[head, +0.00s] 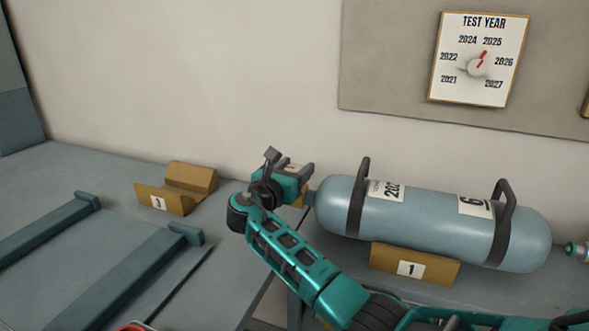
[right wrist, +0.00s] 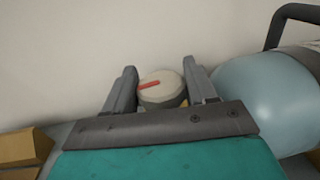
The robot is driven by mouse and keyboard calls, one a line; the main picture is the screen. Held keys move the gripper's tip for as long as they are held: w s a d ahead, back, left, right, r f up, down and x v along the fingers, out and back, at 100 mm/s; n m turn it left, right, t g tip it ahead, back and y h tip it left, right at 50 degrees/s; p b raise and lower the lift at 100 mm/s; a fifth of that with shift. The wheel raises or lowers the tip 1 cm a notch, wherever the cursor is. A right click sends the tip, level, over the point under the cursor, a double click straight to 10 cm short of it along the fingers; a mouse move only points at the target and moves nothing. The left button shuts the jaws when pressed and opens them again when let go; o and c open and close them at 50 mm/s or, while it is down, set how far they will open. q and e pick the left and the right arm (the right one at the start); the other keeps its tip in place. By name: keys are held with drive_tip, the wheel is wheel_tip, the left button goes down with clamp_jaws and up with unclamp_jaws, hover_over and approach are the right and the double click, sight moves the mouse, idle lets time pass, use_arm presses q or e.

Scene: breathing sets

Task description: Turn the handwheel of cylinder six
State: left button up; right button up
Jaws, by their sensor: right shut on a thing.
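Cylinder six (head: 430,232) is a blue-grey cylinder with a "6" label (head: 475,206) and two dark hoop handles. It lies on its side in the wooden cradle marked 1 (head: 440,270), its valve end to the left. My right gripper (head: 304,170) is at that valve end. In the right wrist view its two fingers (right wrist: 160,72) stand on either side of the handwheel (right wrist: 158,90), a round pale-topped knob with a red mark, and are shut on it. In the head view the gripper mostly hides the handwheel. My left gripper is out of view.
An empty wooden cradle marked 3 (head: 172,205) stands on the bench at left, near raised grey rails (head: 130,282). A "TEST YEAR" dial board (head: 450,62) hangs on the wall.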

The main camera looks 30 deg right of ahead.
drive_tip(key=shift+m+g+h, duration=0.4)
drive_tip(key=shift+m+g, duration=0.2)
drive_tip(key=shift+g, duration=0.5)
drive_tip(key=o, duration=1)
drive_tip(key=shift+c, duration=0.2)
drive_tip(key=v, duration=1.3)
drive_tip(key=shift+f, duration=0.25)
drive_tip(key=shift+d, duration=0.1)
